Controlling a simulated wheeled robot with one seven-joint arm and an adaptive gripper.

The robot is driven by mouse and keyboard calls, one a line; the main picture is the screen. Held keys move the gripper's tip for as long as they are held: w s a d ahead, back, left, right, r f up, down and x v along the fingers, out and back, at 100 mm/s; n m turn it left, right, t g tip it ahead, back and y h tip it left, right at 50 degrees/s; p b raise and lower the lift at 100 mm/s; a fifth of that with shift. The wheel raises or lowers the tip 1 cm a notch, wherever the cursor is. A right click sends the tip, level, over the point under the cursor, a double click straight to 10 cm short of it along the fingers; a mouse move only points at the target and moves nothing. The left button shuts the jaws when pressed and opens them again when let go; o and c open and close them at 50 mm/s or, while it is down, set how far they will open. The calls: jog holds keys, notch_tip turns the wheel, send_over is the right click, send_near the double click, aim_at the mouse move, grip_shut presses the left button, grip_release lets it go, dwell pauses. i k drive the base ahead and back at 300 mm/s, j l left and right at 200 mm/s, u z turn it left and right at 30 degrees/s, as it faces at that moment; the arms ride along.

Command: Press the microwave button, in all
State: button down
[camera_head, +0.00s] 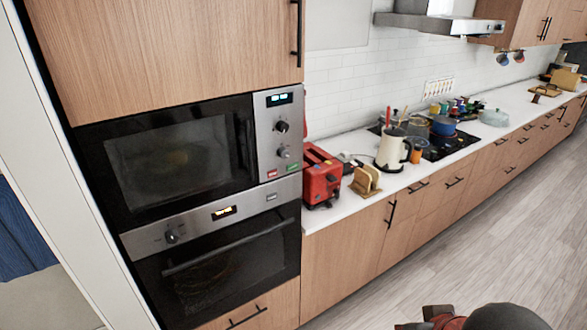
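The microwave (170,158) is built into a tall wood cabinet at the left, and its door is shut. At the bottom of the panel are a small red button (272,174) and a small green button (292,167). A dark rounded part of my arm, with a red piece beside it, shows at the bottom edge, well apart from the microwave. My gripper's fingers do not show.
An oven (225,262) with a lit display sits under the microwave. A red toaster (321,178) stands on the counter close to the panel's right. A kettle (391,150), bread slices (365,181) and pots stand farther along. The wooden floor (480,245) at the right is clear.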

aim_at(294, 166)
jog(key=i+j+u, duration=0.1)
jog(key=j+u, duration=0.2)
jog(key=i+j+u, duration=0.15)
jog(key=j+u, duration=0.2)
jog(key=i+j+u, duration=0.3)
jog(key=k+l, duration=0.1)
